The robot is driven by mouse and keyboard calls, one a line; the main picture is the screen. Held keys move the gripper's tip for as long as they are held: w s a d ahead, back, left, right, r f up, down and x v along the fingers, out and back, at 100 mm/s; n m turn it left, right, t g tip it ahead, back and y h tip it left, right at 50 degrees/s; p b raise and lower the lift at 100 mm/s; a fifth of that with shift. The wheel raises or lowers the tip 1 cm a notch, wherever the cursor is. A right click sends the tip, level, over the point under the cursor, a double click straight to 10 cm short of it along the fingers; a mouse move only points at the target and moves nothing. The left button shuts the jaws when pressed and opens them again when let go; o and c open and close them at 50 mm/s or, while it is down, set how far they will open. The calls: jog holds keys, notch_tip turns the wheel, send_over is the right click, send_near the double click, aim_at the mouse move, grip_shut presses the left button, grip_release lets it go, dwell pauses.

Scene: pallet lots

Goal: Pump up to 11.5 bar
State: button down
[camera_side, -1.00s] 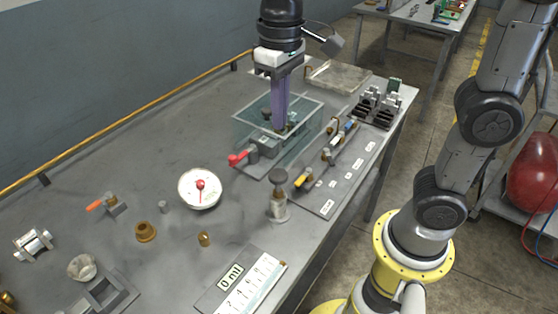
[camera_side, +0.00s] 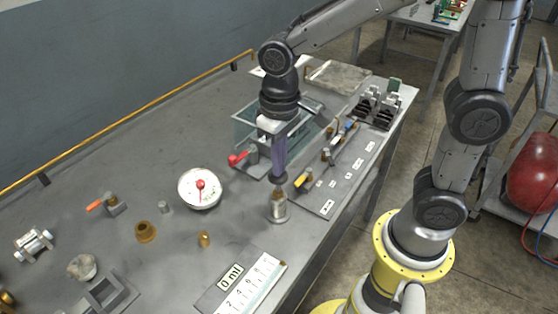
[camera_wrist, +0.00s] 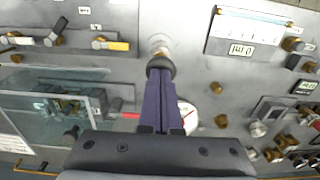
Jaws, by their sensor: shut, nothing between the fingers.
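My gripper (camera_side: 279,176) is shut and empty, pointing down. Its fingertips are at the dark knob on top of a small upright cylinder (camera_side: 278,207) with a brass and clear body; touching or just above, I cannot tell. In the wrist view the shut fingers (camera_wrist: 161,75) end at the dark round knob (camera_wrist: 160,63). A round white gauge (camera_side: 200,190) with a red needle lies left of the gripper; its value is too small to read. A clear-walled tank (camera_side: 242,132) with a red-handled valve (camera_side: 238,159) stands behind, partly hidden by my gripper.
A panel with several small valves (camera_side: 328,155) lies right of the cylinder. A scale plate marked "0 ml" (camera_side: 232,276) is at the front. A red-orange-handled valve (camera_side: 113,204), brass fittings (camera_side: 146,232) and a clamp (camera_side: 105,292) are to the left. Bare table lies at the back left.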

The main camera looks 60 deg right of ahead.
jog(key=shift+f, duration=1.85)
jog(key=shift+s+f, duration=0.1)
notch_tip(320, 180, up, 15)
jog(key=shift+f, duration=0.15)
dwell(0.7)
jog(key=shift+w+r, duration=0.2)
jog(key=shift+r, duration=0.65)
jog(key=shift+w+r, duration=0.2)
jog(key=shift+r, duration=0.6)
notch_tip(320, 180, down, 14)
jog(key=shift+s+f, duration=0.1)
